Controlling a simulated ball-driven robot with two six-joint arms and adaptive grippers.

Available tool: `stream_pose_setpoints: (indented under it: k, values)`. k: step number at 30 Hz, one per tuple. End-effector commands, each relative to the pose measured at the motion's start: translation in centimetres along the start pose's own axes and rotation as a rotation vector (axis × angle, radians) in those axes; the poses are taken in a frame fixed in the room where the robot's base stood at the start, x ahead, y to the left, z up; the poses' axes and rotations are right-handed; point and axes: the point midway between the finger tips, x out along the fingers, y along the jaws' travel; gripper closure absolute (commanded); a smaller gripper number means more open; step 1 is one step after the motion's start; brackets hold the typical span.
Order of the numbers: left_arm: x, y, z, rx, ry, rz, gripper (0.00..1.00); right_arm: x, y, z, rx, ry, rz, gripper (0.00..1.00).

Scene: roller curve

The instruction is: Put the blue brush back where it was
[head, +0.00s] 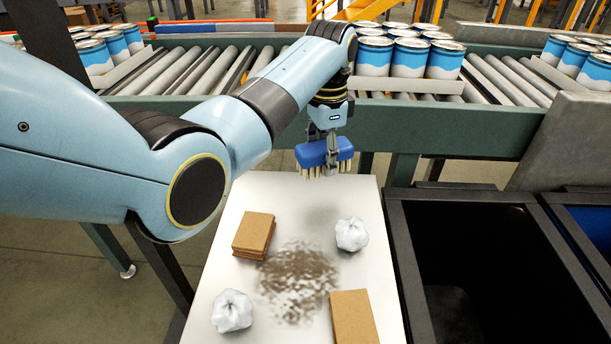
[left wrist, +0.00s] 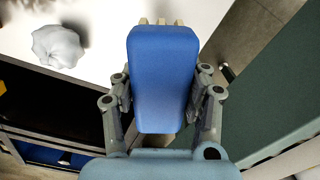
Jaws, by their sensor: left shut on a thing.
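The blue brush (head: 318,152) has a blue back and pale bristles pointing down. My left gripper (head: 331,160) is shut on it and holds it above the far end of the white table (head: 280,189). In the left wrist view the brush (left wrist: 163,75) sits between the two fingers of the left gripper (left wrist: 163,100), with bristle tips showing at its far end. A brown dirt smudge (head: 297,283) covers the middle of the tabletop. My right gripper is not in view.
Two cardboard stacks (head: 254,234) (head: 354,318) and two crumpled white balls (head: 352,234) (head: 232,311) lie on the table. A dark open bin (head: 412,250) stands to the right. Behind is a roller conveyor (head: 190,72) with blue-and-white cans (head: 408,57).

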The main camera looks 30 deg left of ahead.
Motion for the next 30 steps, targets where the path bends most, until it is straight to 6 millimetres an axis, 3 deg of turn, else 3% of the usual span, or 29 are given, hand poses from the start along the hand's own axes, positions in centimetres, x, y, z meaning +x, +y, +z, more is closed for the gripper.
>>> stream_pose_setpoints:
  k: [3, 8, 18, 29, 30]
  values:
    - [1.4, -1.1, 2.2, 0.000, -0.002, -0.001, 0.89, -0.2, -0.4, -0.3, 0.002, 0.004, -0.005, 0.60]
    - [2.3, -1.8, 3.4, 0.001, 0.001, 0.000, 0.89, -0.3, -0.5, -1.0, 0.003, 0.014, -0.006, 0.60]
    - [6.4, -1.8, 3.5, 0.002, 0.001, 0.001, 0.89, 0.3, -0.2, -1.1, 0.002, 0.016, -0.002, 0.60]
    - [6.7, -1.8, 3.5, 0.002, 0.002, 0.000, 0.89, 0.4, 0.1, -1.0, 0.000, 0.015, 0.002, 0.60]
    - [6.7, -1.8, 3.5, 0.002, 0.002, 0.000, 0.49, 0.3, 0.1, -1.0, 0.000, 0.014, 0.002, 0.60]
